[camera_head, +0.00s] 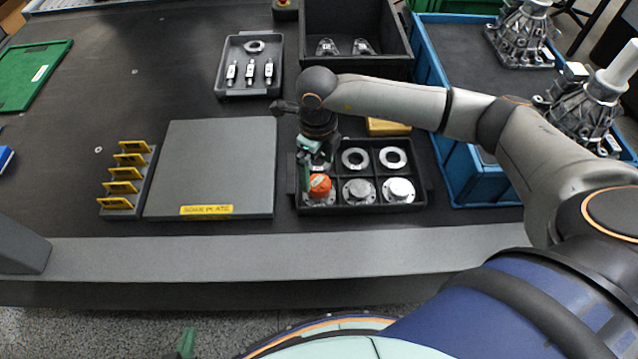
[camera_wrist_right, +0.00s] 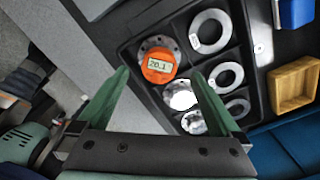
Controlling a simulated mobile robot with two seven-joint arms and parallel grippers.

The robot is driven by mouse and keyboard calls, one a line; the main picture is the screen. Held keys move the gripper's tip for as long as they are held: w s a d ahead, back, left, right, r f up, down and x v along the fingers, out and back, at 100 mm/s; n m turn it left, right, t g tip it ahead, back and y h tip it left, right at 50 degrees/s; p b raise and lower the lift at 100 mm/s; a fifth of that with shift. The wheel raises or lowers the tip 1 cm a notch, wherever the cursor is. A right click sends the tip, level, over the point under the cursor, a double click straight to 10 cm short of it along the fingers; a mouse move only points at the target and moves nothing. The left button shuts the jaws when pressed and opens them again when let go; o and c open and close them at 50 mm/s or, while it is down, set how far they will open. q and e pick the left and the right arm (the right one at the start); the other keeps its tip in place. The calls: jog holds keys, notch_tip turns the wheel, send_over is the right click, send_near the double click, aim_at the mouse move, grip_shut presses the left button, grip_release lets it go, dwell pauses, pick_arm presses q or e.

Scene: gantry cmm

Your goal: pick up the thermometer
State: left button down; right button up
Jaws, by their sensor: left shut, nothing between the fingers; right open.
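The thermometer (camera_head: 320,184) is a round orange dial in the front-left compartment of a dark divided tray (camera_head: 387,208). In the right wrist view the thermometer (camera_wrist_right: 158,67) shows a display reading 20.1, with a metal flange part beside it. My right gripper (camera_head: 318,170) is over that left part of the tray, open. In the wrist view its green fingertips (camera_wrist_right: 160,77) appear on either side of the thermometer, with nothing gripped; whether they reach down beside it I cannot tell. Only a green tip of my left gripper (camera_head: 187,342) shows at the bottom edge; it is shut and empty.
Metal rings and discs fill other tray compartments. A grey plate (camera_head: 210,165) and a rack of yellow tags (camera_head: 125,180) lie left. A wooden box (camera_head: 388,127) is behind the tray; a blue crate (camera_head: 480,185) with castings stands right. Grey bins are at the back.

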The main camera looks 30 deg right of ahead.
aim_at(318, 181)
notch_tip(318, 181, down, 5)
jog(key=shift+r, duration=0.2)
grip_shut()
dwell(0.8)
